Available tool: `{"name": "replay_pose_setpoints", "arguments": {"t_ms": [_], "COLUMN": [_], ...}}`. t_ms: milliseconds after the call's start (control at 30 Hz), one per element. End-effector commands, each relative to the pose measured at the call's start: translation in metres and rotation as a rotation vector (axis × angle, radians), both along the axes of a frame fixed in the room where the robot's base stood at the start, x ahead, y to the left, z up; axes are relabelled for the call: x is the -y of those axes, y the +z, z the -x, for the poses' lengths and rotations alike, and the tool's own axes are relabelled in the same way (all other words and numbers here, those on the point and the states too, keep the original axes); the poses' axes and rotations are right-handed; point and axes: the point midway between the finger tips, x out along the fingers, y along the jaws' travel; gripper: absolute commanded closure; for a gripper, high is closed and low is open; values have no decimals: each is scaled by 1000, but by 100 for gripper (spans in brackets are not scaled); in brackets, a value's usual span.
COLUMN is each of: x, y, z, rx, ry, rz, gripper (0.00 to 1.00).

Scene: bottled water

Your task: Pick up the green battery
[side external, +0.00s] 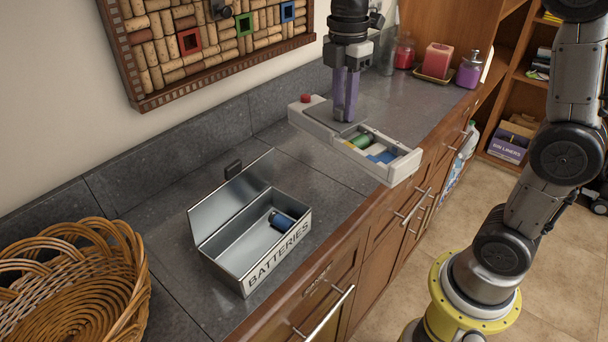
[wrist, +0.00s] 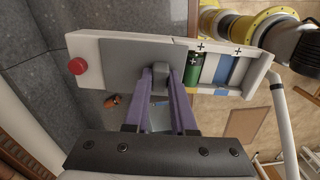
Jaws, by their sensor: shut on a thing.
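The green battery (side external: 360,141) lies in an open slot of the white battery tester box (side external: 402,170). It also shows in the wrist view (wrist: 192,72), beside the edge of the grey sliding cover (wrist: 118,60). My gripper (side external: 345,117) is over the box, pointing down, to the left of the green battery. In the wrist view my purple fingers (wrist: 162,76) are on either side of a small grey handle on the cover, shut on it. The fingers hide part of the cover in the side view.
Blue battery shapes (side external: 382,157) lie in the box near the green one. A red button (side external: 305,98) is at its far end. An open metal BATTERIES tin (side external: 222,259) holds a dark blue battery (side external: 282,220). A wicker basket (side external: 75,290) stands at left. Candles stand behind.

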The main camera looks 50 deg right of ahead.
Motion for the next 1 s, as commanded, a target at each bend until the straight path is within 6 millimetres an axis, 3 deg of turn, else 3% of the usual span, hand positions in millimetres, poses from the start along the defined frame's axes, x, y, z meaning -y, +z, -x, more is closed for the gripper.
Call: {"name": "replay_pose_setpoints", "arguments": {"t_ms": [33, 233, 500, 800, 1000], "x": [19, 90, 184, 246, 263], "y": [-1, -6, -9, -9, -6], "z": [-4, -11, -2, 12, 13], "rx": [0, -8, -9, -1, 11], "ry": [-57, -381, -969, -1512, -1787], "rz": [0, 3, 12, 20, 24], "gripper": [100, 100, 100, 100, 100]}}
